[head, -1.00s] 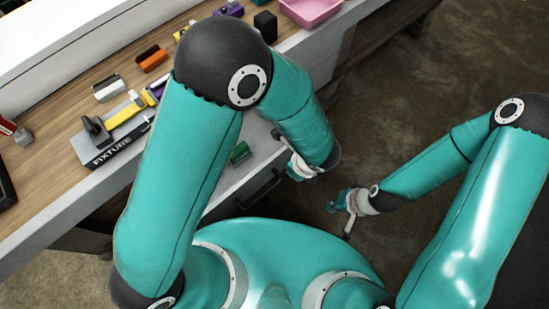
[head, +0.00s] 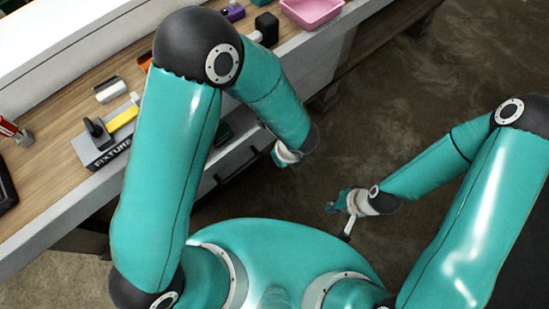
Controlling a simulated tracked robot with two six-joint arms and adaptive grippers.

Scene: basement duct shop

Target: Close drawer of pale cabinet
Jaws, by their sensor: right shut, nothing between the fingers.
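The drawer (head: 237,151) of the pale cabinet sticks out a little below the workbench edge. Its front carries a dark handle (head: 240,164), and a small green item (head: 222,134) shows inside. My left arm crosses over the drawer and hides much of it. My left gripper (head: 280,157) is at the right end of the drawer front; its fingers are mostly hidden by the wrist, and I cannot tell whether it touches. My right gripper (head: 335,203) is shut and empty, over the floor away from the drawer.
The wooden benchtop (head: 50,165) holds a grey fixture block (head: 103,150), a silver-grey part (head: 109,90), a red-handled tool (head: 14,130), a black block (head: 267,27) and a pink tray (head: 311,10). The brown floor right of the bench is clear.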

